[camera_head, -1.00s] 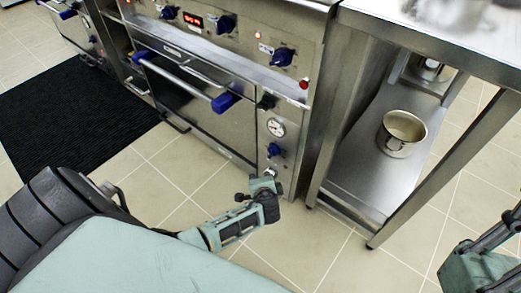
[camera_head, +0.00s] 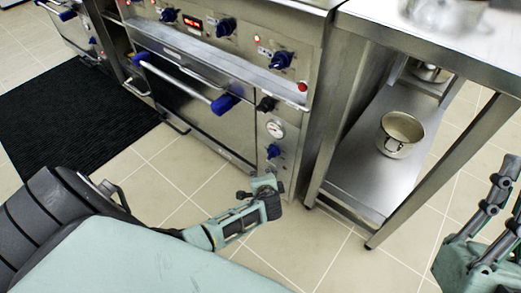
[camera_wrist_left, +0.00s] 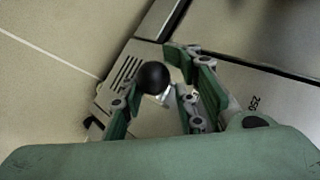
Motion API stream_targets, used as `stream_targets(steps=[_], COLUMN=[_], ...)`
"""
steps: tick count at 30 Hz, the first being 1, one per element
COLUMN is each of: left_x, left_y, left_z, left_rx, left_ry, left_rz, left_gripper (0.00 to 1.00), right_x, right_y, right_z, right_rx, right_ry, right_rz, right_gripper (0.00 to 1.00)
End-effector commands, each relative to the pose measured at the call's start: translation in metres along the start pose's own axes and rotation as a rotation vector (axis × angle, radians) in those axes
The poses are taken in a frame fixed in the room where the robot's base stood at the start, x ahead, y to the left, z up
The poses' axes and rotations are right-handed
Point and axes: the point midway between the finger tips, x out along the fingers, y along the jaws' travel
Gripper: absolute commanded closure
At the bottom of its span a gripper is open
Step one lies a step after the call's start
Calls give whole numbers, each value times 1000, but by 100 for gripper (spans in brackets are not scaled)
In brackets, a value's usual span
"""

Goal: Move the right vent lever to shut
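The right vent lever shows in the left wrist view as a black ball knob (camera_wrist_left: 152,77) on a short bright stem beside a slotted plate (camera_wrist_left: 125,75). My left gripper (camera_wrist_left: 155,90) is open, with one finger on each side of the knob; I cannot tell whether either finger touches it. In the head view my left gripper (camera_head: 266,188) is at the lower right of the oven front, below the gauge, and hides the lever. My right gripper (camera_head: 490,210) is at the right edge, away from the oven, partly cut off; its opening is unclear.
The oven front has a blue-ended door handle (camera_head: 185,80), a round gauge (camera_head: 275,129) and a blue knob (camera_head: 273,151) above my left gripper. A steel table (camera_head: 430,45) stands to the right with a pot (camera_head: 399,135) on its lower shelf.

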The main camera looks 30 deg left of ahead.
Motion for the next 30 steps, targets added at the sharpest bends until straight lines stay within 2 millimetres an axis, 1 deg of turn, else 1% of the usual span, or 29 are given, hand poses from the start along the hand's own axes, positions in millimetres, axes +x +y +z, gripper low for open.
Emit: stream_targets(steps=[1,3,12,17,20,30], left_x=[0,0,0,-10,-23,-88], left_y=[0,1,4,4,4,4], left_z=[-1,0,3,3,3,1], left_rx=[-1,0,2,1,1,1], left_ry=[2,0,-6,-5,-4,-3], left_rz=[0,1,5,6,6,6], left_gripper=[68,64,64,64,64,64], right_x=[0,0,0,0,0,0], right_y=[0,0,0,0,0,0], right_z=[0,0,0,0,0,0], right_rx=[0,0,0,0,0,0], right_ry=[0,1,0,0,0,0], right_rz=[0,0,0,0,0,0], right_gripper=[100,100,100,100,100,100])
